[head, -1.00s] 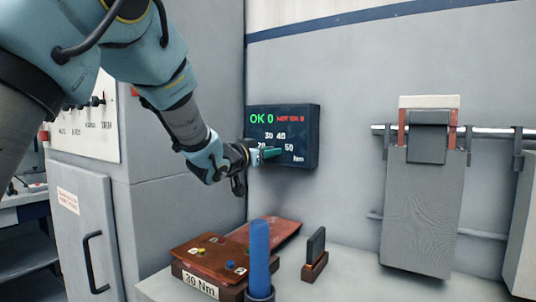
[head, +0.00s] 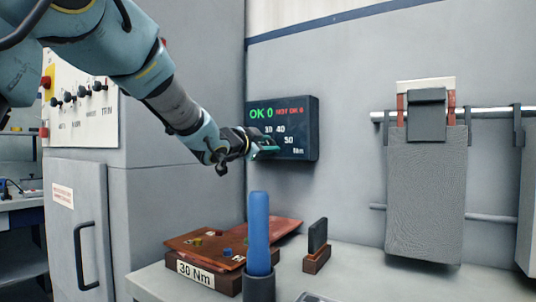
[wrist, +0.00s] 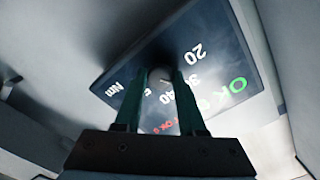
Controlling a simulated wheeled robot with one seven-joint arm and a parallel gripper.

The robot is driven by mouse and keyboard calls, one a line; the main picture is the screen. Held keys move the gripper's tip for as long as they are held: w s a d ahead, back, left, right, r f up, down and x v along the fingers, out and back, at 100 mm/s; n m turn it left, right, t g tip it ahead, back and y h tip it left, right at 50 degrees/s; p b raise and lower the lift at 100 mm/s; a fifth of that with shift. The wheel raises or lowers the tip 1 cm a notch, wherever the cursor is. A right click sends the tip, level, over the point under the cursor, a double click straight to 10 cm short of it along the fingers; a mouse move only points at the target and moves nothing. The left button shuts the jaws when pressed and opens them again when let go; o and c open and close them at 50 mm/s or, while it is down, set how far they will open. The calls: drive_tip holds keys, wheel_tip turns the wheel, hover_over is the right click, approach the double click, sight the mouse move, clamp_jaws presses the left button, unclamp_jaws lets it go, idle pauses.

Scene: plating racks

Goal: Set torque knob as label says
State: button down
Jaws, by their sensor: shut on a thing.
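The dark dial panel (head: 311,130) is on the wall, with green "OK 0", red "NOT OK" text and a printed scale with 30, 40, 50 and Nm. My gripper (head: 268,147) is at the panel's lower left, its green fingers covering the knob and the 20 in the head view. In the wrist view my gripper (wrist: 161,82) has a finger on each side of the small grey knob (wrist: 162,75) and is shut on it. The knob's pointing direction is not clear. The label (head: 195,273) on the brown wooden block reads "30 Nm".
A blue cylinder (head: 258,232) stands upright in a dark holder on the grey bench, below my gripper. A small dark block on a brown base (head: 317,245) stands to its right. A grey slab (head: 425,190) hangs from a wall rail. A grey cabinet (head: 85,230) is at left.

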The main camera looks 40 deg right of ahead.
drive_tip(key=shift+m+b, duration=0.4)
drive_tip(key=shift+m, duration=0.2)
drive_tip(key=c, duration=0.5)
unclamp_jaws()
drive_tip(key=b+v, duration=0.1)
drive_tip(key=v, duration=1)
